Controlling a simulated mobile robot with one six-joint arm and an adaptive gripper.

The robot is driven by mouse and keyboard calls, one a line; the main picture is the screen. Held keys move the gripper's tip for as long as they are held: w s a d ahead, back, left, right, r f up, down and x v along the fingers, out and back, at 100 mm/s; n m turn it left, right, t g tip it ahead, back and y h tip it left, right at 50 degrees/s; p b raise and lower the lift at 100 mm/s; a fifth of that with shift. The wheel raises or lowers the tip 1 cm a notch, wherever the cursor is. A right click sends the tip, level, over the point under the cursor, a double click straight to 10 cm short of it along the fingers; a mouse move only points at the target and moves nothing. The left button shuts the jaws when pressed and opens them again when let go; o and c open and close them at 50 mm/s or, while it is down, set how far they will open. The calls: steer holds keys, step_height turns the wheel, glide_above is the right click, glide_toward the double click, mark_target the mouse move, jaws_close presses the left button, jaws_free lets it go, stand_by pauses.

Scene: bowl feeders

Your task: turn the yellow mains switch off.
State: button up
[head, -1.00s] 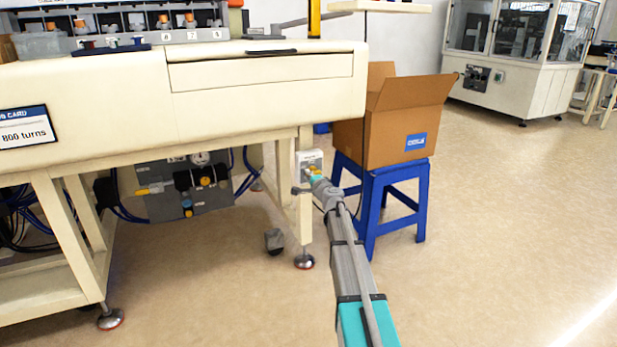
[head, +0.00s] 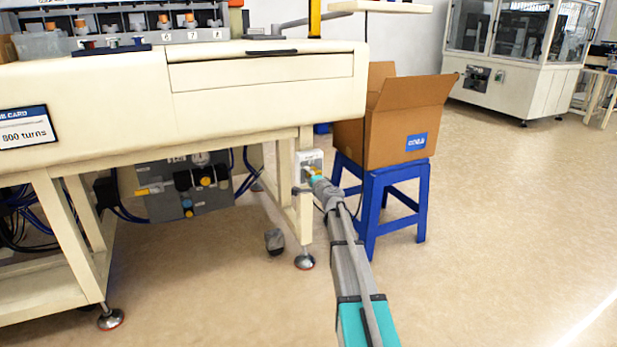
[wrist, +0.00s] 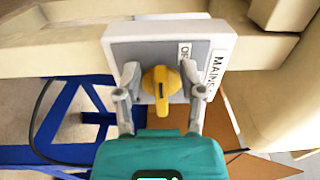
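The yellow mains switch (wrist: 161,86) is a rotary knob on a light grey box (wrist: 220,42) fixed to the cream bench frame. Its grip bar runs up and down in the wrist view, and labels reading "MAINS" and partly "OFF" sit to its right. In the head view the box (head: 311,157) is by the bench's right leg, with the knob largely hidden by my gripper (head: 313,174). In the wrist view my gripper (wrist: 160,95) is open, one finger on each side of the knob, with visible gaps between fingers and knob.
A blue stool (head: 371,190) with an open cardboard box (head: 395,135) stands just right of the switch. The bench leg (head: 304,215) is close on the left. A grey pneumatic panel (head: 185,190) hangs under the bench. The floor at right is clear.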

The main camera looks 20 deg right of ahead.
steer(key=shift+s, duration=0.15)
steer(key=s, duration=1.1)
steer(key=shift+s+d, duration=0.2)
steer(key=shift+s, duration=0.1)
steer(key=s+a+n+g+y+p, duration=0.2)
steer(key=s+a+n+g+p, duration=0.15)
steer(key=a, duration=0.35)
steer(key=s+a+n+g+y+p, duration=0.2)
steer(key=s+a+n+p, duration=0.15)
steer(key=a, duration=0.45)
steer(key=s+a+n+g+y+p, duration=0.2)
steer(key=a+n+g+p, duration=0.1)
steer(key=a+n, duration=0.3)
steer(key=s+a+r+n+g+h+p, duration=0.1)
steer(key=s+a+n+g+h+p, duration=0.3)
steer(key=s, duration=0.6)
steer(key=s+r+g+h+p, duration=0.1)
steer(key=s+g+h+p, duration=0.2)
steer(key=s+g+p, duration=0.6)
step_height(320, 180, up, 38)
steer(key=s+t+p, duration=0.1)
steer(key=t+p, duration=0.2)
steer(key=p, duration=3.2)
steer(key=shift+s+a+f, duration=0.15)
steer(key=shift+a+f, duration=0.05)
steer(key=shift+f, duration=0.05)
